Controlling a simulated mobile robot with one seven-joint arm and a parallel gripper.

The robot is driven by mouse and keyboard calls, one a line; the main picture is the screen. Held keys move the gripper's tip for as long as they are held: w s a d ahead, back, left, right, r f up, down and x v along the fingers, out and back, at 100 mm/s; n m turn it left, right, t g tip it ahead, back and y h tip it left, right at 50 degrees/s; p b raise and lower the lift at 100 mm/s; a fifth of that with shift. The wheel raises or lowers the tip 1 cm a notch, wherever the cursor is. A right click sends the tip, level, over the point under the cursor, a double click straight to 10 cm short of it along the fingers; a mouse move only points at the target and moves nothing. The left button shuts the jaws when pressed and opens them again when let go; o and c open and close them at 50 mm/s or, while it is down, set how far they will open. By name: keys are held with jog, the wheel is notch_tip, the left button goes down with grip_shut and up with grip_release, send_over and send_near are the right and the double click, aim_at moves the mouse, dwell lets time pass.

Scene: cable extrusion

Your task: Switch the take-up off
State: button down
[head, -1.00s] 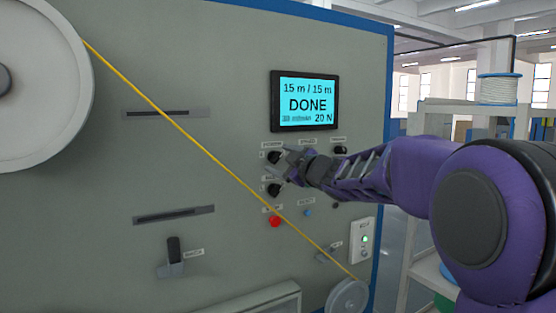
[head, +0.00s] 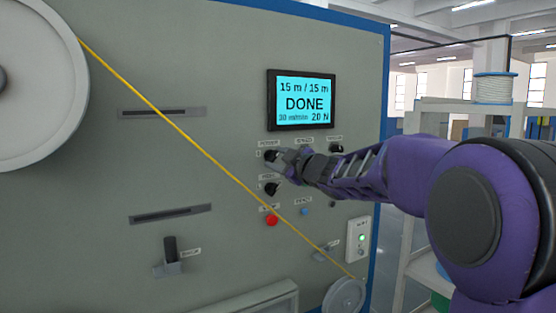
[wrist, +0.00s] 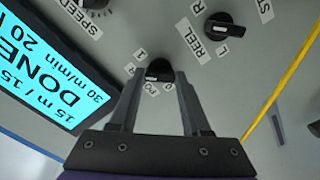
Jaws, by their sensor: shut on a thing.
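The power knob (head: 271,156) is a black rotary switch on the grey machine panel, below the display. In the wrist view this knob (wrist: 158,69) sits between my fingertips, beside its "POWER" label and the marks 0 and 1. My gripper (head: 279,157) is shut on it; in the wrist view the fingers (wrist: 159,78) stand either side of the knob and partly cover it. The display (head: 304,101) reads 15 m / 15 m, DONE, 30 m/min, 20 N.
Below is the black reel knob (head: 271,189), marked L and R in the wrist view (wrist: 222,23). A red button (head: 271,220) and blue button (head: 304,212) sit lower. A taut yellow cable (head: 180,125) runs from the large reel (head: 60,95) to a small pulley (head: 346,297).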

jog(key=n+b, duration=0.1)
jog(key=n, duration=0.3)
jog(key=shift+f+b, duration=0.1)
jog(key=shift+b, duration=0.25)
jog(key=n+b, duration=0.2)
jog(key=n, duration=0.2)
jog(key=n+b, duration=0.2)
jog(key=n, duration=0.3)
jog(key=shift+n, duration=0.4)
jog(key=shift+n+b, duration=0.95)
jog(key=shift+n, duration=0.95)
jog(key=shift+c, duration=1.8)
grip_release()
